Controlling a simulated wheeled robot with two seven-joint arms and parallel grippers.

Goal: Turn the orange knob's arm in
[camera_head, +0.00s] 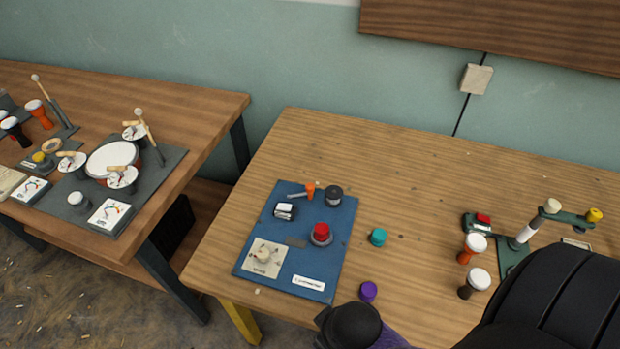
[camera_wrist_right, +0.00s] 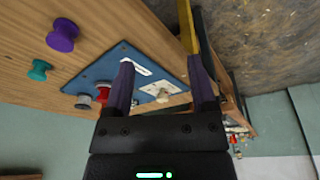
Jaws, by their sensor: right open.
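The orange knob (camera_head: 310,188) stands near the back edge of a blue board (camera_head: 324,267) on the wooden table, in the head view. Its thin grey arm (camera_head: 297,195) points left from the knob, across the board. I cannot make out the orange knob in the right wrist view. My right gripper (camera_wrist_right: 163,78) is open and empty in the right wrist view, with the blue board (camera_wrist_right: 112,68) seen beyond its two purple fingers. In the head view only part of my right arm shows at the front, and its fingertips are hidden. My left gripper is in neither view.
The board also carries a red button (camera_head: 321,230), a dark knob (camera_head: 333,194), a white-topped switch (camera_head: 284,210) and a dial plate (camera_head: 264,258). Teal (camera_head: 378,237) and purple (camera_head: 368,291) knobs stand right of it. Goblet drums (camera_head: 472,247) stand farther right.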

